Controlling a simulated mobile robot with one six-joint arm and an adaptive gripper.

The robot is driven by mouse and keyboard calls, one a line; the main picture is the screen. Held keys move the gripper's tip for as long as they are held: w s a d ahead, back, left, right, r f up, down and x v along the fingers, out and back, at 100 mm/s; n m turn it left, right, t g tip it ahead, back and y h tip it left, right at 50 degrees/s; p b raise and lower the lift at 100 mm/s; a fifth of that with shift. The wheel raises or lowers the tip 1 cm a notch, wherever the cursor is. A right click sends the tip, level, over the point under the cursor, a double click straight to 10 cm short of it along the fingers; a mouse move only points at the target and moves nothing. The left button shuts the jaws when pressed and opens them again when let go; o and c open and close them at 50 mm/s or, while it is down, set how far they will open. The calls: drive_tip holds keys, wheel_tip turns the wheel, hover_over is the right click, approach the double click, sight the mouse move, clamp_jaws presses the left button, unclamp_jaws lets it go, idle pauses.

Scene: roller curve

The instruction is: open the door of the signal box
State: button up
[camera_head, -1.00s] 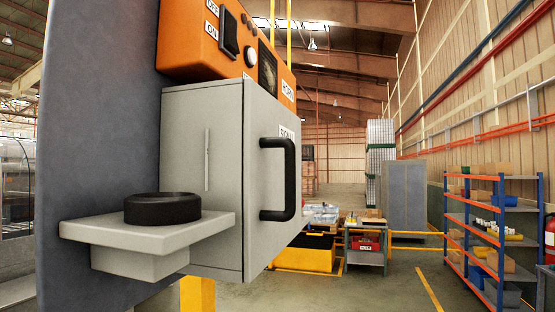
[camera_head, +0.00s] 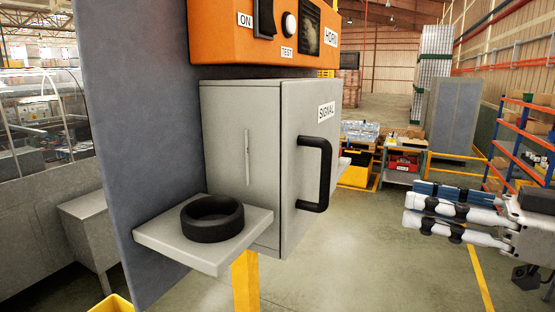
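The signal box (camera_head: 240,150) is a grey metal cabinet on a dark grey panel. Its door (camera_head: 310,120) faces right, bears a "SIGNAL" label and looks shut. A black bar handle (camera_head: 325,175) stands upright on the door. My gripper (camera_head: 408,208) comes in from the right edge, pointing left toward the handle, with a clear gap to it. Its fingers are long, silver and blue with black bands. They look side by side, and the view does not show clearly whether they are apart. I see nothing held.
An orange control box (camera_head: 262,40) sits right above the signal box. A small grey shelf (camera_head: 160,235) with a black ring (camera_head: 212,218) juts out at its lower left. A yellow post (camera_head: 245,280) stands below. The floor before the door looks clear.

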drive_tip(key=d+r, duration=0.1)
drive_tip(key=p, duration=0.4)
approach(323, 200)
drive_tip(key=w+a+r, duration=0.1)
drive_tip(key=w+a, duration=0.1)
drive_tip(key=w+a+r, duration=0.1)
drive_tip(key=w+a, duration=0.2)
drive_tip(key=w+a+r, duration=0.2)
drive_tip(key=shift+w+a, duration=0.15)
drive_tip(key=shift+c, duration=0.6)
drive_tip(key=shift+r, duration=0.1)
clamp_jaws()
